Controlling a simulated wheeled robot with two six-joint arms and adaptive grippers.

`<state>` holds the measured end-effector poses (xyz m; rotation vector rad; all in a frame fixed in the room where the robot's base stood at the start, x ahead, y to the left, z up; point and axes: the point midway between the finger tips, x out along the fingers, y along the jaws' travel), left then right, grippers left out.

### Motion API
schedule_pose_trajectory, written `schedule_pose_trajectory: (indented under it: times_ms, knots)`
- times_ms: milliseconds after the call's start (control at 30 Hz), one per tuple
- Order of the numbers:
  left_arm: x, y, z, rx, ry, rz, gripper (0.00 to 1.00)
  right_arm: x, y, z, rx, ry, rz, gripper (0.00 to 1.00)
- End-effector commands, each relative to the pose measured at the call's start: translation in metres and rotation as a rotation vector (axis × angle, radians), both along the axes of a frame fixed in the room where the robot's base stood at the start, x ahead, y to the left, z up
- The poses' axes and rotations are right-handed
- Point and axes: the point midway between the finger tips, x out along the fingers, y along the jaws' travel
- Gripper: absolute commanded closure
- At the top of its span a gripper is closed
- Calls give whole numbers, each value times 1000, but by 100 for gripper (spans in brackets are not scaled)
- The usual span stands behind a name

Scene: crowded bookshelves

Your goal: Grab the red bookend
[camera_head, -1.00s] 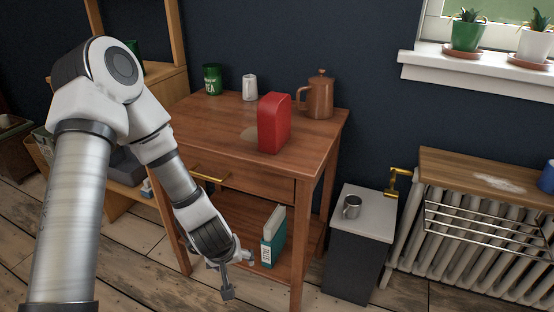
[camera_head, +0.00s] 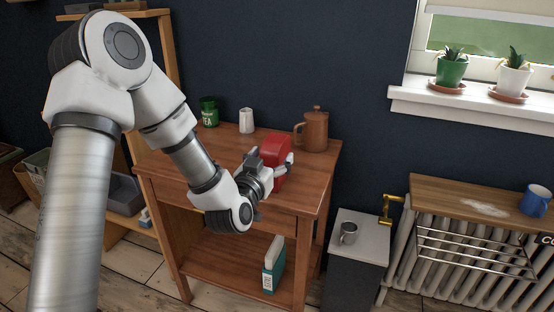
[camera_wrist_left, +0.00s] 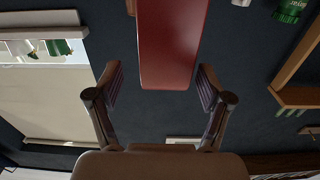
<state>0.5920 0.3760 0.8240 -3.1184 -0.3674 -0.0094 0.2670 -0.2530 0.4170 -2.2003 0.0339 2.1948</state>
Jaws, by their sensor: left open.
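The red bookend (camera_head: 274,148) stands upright on the wooden table (camera_head: 315,165), with its lower part hidden by my gripper. My left gripper (camera_head: 271,160) is open at the bookend, with one finger showing on each side of it. In the left wrist view the bookend (camera_wrist_left: 172,45) comes down from the top edge, between the two spread fingers (camera_wrist_left: 158,85). A gap shows at the left finger; the right finger is close to the bookend, and contact cannot be told. My right gripper is not in view.
A brown pot (camera_head: 315,130) stands just behind the bookend to the right. A white cup (camera_head: 246,121) and a green tea tin (camera_head: 209,112) stand at the table's back. A teal book (camera_head: 273,265) stands on the lower shelf. The table's right front is clear.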

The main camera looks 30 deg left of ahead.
Motion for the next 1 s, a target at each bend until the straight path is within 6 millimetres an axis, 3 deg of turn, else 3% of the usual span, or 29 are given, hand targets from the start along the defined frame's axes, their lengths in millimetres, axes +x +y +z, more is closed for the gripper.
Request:
schedule_pose_trajectory:
  times_ms: [233,467,500,700,733,1000]
  knots:
    - [39,15,0,1,0,1,21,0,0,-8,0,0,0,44]
    - [45,16,1,-2,3,1,21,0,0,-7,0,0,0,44]
    - [45,16,1,-2,3,1,24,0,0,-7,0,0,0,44]
    - [45,16,1,-2,3,1,95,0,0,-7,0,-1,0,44]
    - [45,16,1,-2,3,1,100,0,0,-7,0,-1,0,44]
    - [45,16,4,-1,-2,1,100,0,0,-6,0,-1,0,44]
